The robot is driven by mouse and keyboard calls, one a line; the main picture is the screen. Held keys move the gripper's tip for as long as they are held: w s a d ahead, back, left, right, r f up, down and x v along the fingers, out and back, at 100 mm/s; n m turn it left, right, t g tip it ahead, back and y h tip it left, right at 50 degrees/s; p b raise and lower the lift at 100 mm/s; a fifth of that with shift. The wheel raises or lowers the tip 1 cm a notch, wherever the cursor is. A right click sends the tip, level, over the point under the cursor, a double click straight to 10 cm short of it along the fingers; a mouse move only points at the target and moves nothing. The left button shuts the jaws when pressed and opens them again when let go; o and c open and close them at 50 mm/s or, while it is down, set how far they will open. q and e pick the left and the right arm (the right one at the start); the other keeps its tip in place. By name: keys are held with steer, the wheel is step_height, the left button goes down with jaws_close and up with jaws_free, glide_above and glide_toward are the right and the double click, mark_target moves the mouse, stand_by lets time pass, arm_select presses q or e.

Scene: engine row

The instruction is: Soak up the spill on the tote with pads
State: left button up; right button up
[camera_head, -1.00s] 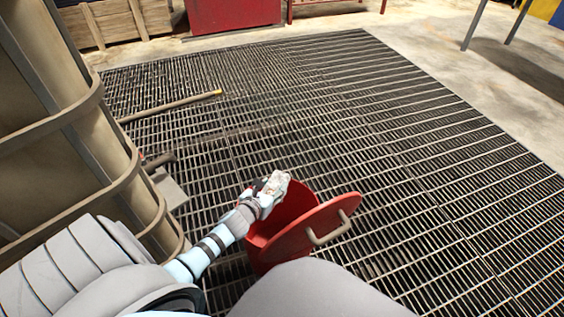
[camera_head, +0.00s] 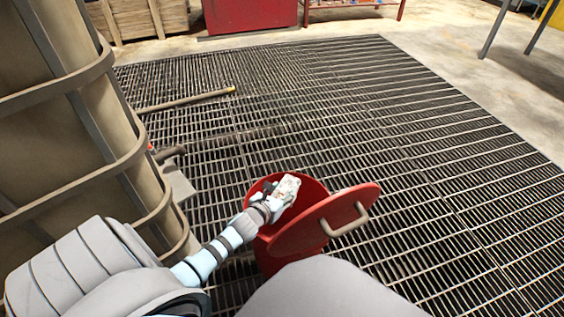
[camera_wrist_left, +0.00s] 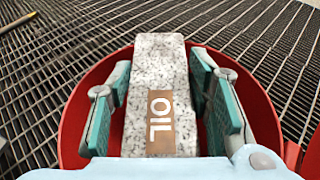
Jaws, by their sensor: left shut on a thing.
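My left gripper (camera_head: 274,200) is shut on a speckled grey-white pad (camera_head: 289,187). In the left wrist view the pad (camera_wrist_left: 160,65) stands between the teal fingers, with a brown patch reading OIL. The gripper and pad are over the mouth of a red bin (camera_head: 272,258), whose rim (camera_wrist_left: 72,120) surrounds them in the left wrist view. I cannot tell how deep the pad reaches into it. The bin's round red lid (camera_head: 318,222) is tilted open on the right. My right gripper is out of view. I see no tote or spill.
A large beige column with bands (camera_head: 95,120) stands close on the left. A pole (camera_head: 187,100) lies on the dark floor grating (camera_head: 400,130). A red cabinet (camera_head: 245,14) and a wooden crate (camera_head: 140,18) stand at the back. The grating to the right is clear.

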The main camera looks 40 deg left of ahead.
arm_select(q)
steer(key=o, duration=1.2)
steer(key=v, duration=1.2)
